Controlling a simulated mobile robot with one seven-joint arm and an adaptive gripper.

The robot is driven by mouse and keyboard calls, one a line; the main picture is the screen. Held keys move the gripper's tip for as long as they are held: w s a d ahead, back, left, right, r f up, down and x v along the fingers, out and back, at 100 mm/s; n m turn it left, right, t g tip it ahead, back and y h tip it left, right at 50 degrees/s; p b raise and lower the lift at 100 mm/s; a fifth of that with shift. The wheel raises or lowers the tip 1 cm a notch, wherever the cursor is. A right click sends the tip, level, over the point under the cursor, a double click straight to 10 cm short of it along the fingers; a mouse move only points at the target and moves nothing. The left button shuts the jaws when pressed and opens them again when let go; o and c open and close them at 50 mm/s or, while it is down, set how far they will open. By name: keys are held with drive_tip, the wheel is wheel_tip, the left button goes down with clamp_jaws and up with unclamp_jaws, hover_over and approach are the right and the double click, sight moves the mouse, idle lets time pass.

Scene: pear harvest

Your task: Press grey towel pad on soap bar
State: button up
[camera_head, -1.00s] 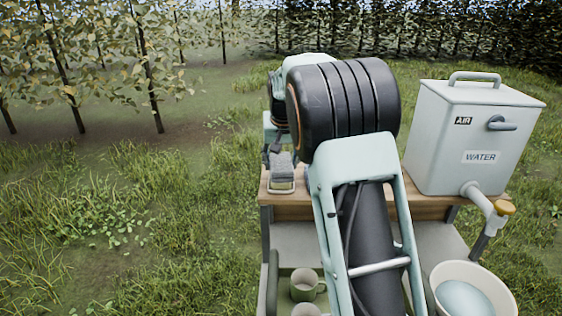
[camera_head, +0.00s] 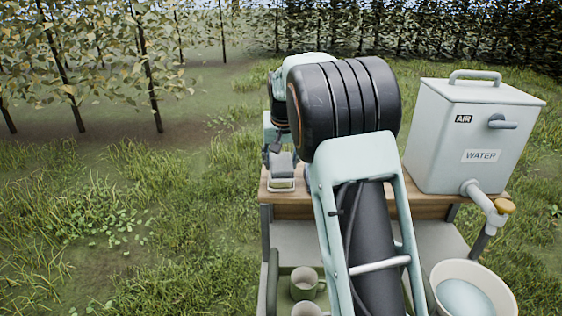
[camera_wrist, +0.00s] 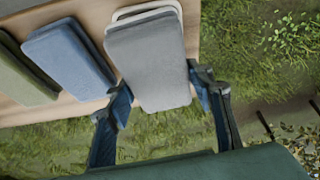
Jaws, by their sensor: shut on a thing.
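The grey towel pad (camera_wrist: 148,62) is between the two fingers of my gripper (camera_wrist: 160,92) in the wrist view, and the gripper is shut on it. In the head view the pad (camera_head: 281,164) is at the bench's left end, over a pale-rimmed dish (camera_head: 281,188). The dish's pale rim (camera_wrist: 146,12) also shows just past the pad in the wrist view. The soap bar cannot be made out clearly; the pad covers most of the dish. I cannot tell whether the pad touches soap.
A blue pad (camera_wrist: 68,58) and a green pad (camera_wrist: 22,72) lie left of the grey one on the wooden bench (camera_wrist: 97,12). A water tank (camera_head: 465,135) stands at the bench's right. Below are cups (camera_head: 304,285) and a basin (camera_head: 438,272). Grass lies left.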

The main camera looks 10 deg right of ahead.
sight(281, 160)
idle(0.3)
drive_tip(key=shift+r+p, duration=2.5)
drive_tip(key=shift+r, duration=1)
drive_tip(key=shift+f, duration=0.1)
